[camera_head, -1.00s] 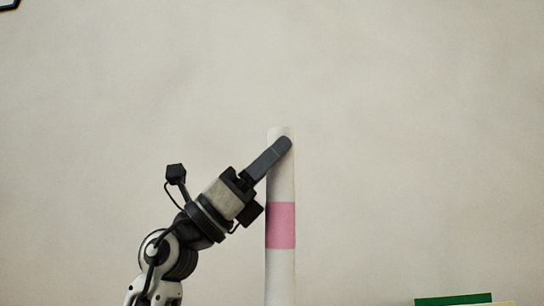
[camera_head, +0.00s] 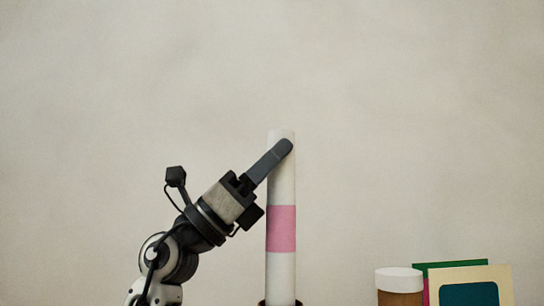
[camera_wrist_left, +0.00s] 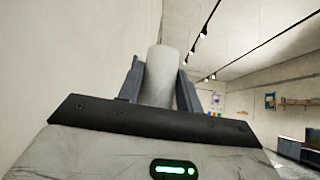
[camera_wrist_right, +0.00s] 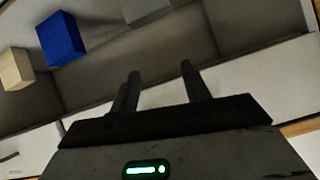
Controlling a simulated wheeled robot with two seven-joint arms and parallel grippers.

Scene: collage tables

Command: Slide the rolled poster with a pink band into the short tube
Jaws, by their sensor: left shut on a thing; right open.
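The rolled poster (camera_head: 281,180) is a tall white roll with a pink band, standing upright in the head view. My left gripper (camera_head: 284,147) is shut on it near its top, coming in slantwise from the left. The left wrist view shows the white roll (camera_wrist_left: 160,77) between both fingers. A brown rim (camera_head: 262,303) shows on both sides of the poster at the bottom edge; it looks like a tube's mouth. The rest of it, and the poster's lower end, are out of view. My right gripper (camera_wrist_right: 160,82) is open and empty in the right wrist view.
A brown container with a white cap (camera_head: 399,282) stands to the right, before a cream card with a teal panel (camera_head: 470,292) and a green one (camera_head: 425,266). The right wrist view shows a blue block (camera_wrist_right: 61,39) and a cream block (camera_wrist_right: 15,68).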

